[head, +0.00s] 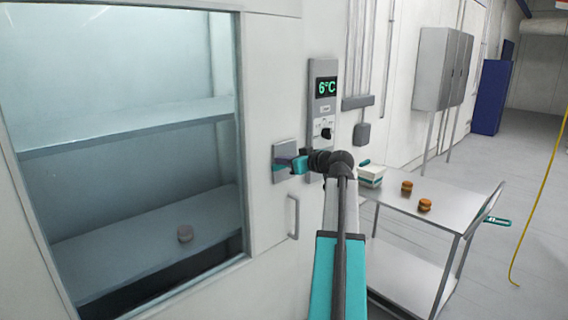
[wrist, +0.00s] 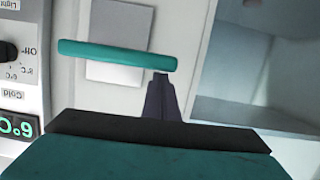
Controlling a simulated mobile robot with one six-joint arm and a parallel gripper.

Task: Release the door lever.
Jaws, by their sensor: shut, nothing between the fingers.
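The teal door lever (wrist: 118,53) is a bar lying nearly level across a light grey plate (wrist: 118,28) in the wrist view. In the head view the plate (head: 279,150) is on the white wall beside the window, and my gripper covers much of it. My gripper (wrist: 161,76) is shut and empty, its dark fingertips close to the lever's right end in the wrist view. I cannot tell whether they touch it. In the head view my gripper (head: 289,164) is in front of the plate, and the lever is hard to make out there.
A control panel (head: 324,90) reading 6°C is right of the plate. A grey vertical handle (head: 293,217) is below. A metal cart (head: 430,212) with two orange-brown rounds and a white-teal box (head: 371,176) stands right.

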